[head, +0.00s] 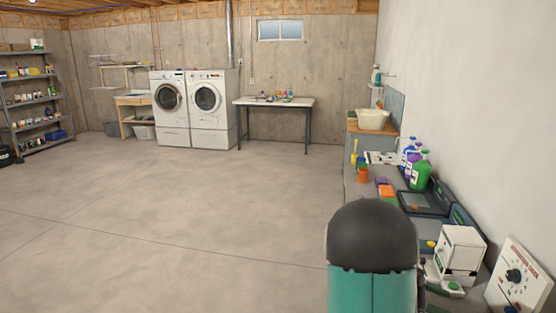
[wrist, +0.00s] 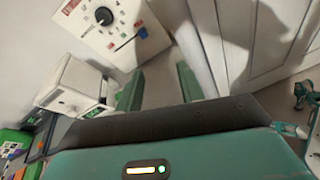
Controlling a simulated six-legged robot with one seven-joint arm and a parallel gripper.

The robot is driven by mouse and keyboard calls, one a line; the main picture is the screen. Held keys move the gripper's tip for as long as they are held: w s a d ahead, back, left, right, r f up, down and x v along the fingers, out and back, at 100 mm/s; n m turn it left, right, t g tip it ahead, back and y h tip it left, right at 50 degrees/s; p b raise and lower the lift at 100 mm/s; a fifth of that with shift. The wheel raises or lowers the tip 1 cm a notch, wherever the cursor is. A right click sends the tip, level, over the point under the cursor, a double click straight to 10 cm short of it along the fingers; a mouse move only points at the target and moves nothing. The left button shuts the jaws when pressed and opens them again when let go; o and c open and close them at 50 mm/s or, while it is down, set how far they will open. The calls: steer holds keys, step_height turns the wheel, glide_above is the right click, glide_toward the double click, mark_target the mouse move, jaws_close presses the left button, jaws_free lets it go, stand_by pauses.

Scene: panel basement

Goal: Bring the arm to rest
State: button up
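My gripper (wrist: 160,88) shows in the wrist view, with its two green fingers well apart. It is open, and only a pale surface shows between the fingers. A white panel with a black dial (wrist: 104,17) is beyond the fingers at the top left. A white box (wrist: 75,82) is to the left of the fingers. In the head view, a dark-domed teal part of my arm (head: 372,245) stands upright at the bottom right. The gripper fingers cannot be made out in the head view.
A counter runs along the right wall with green and purple bottles (head: 420,170), a white box (head: 460,250) and the dial panel (head: 518,277). Two washers (head: 189,105), a white table (head: 274,102) and shelves (head: 35,100) stand far back. The concrete floor (head: 170,220) is clear.

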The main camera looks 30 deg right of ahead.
steer(key=w+a+r+m+t+y, duration=0.2)
steer(key=a+r+t+y, duration=0.1)
steer(key=a, duration=1.2)
steer(key=w+a+r+m+t+y, duration=0.1)
steer(key=a+r+t+y, duration=0.3)
steer(key=a, duration=1.2)
steer(key=w+a+r+m+t+y, duration=0.2)
steer(key=a+r+t, duration=0.3)
steer(key=a, duration=1)
steer(key=t+y, duration=0.1)
steer(key=t, duration=0.2)
steer(key=shift+w+a+r+m, duration=0.15)
steer(key=shift+w+a+m, duration=0.15)
steer(key=shift+w+a, duration=0.1)
steer(key=shift+d, duration=0.15)
